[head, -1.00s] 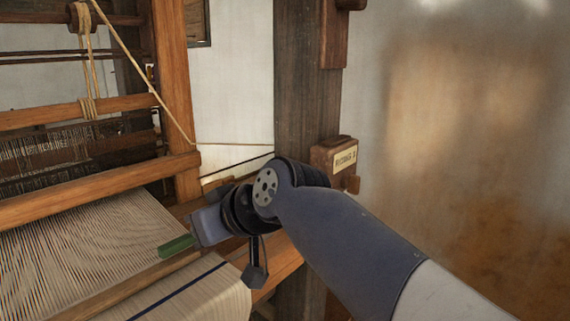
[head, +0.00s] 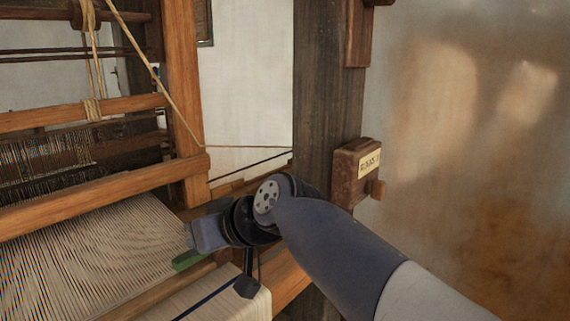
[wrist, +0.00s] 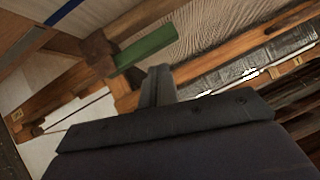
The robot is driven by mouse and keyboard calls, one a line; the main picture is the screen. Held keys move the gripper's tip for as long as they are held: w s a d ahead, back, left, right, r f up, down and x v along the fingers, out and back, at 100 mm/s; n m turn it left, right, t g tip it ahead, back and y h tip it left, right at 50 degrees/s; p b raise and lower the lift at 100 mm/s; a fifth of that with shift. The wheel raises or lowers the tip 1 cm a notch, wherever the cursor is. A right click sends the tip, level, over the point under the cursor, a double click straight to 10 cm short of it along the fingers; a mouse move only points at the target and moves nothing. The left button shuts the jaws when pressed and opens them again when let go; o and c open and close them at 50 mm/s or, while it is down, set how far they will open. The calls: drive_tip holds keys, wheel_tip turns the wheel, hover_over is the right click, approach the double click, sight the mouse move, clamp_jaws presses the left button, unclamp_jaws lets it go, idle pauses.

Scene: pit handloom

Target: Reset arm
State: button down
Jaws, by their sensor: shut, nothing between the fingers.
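My gripper (head: 190,236) is at the middle left of the head view, over the front of the loom near the edge of the pale warp sheet (head: 90,250). Its fingers also show in the wrist view (wrist: 158,80), closed together with nothing between them. My arm reaches in from the lower right, bent at the wrist. A green bar (head: 187,261) lies just below the gripper in the head view. It also shows beyond the fingertips in the wrist view (wrist: 146,46). I cannot tell how far the bar is from the fingers.
A wooden front beam (head: 165,292) and cloth with a dark blue stripe (head: 225,305) lie below the gripper. A dark post (head: 325,100) stands behind the arm, with a labelled wooden box (head: 347,172) on it. Ropes (head: 150,70) hang at upper left. The right side shows bare wall.

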drive_tip(key=shift+w+d+r+m+g+y+p, duration=0.4)
drive_tip(key=shift+w+d+m+g+y+p, duration=0.4)
drive_tip(key=shift+p, duration=0.7)
drive_tip(key=shift+w+d+r+m+g+y+p, duration=0.4)
drive_tip(key=shift+w+m+y+p, duration=0.2)
drive_tip(key=shift+m+y+p, duration=0.7)
drive_tip(key=shift+w+d+r+m+g+y+p, duration=0.35)
drive_tip(key=shift+w+d+m+g+y+p, duration=0.3)
drive_tip(key=shift+p, duration=1.05)
drive_tip(key=shift+f, duration=0.15)
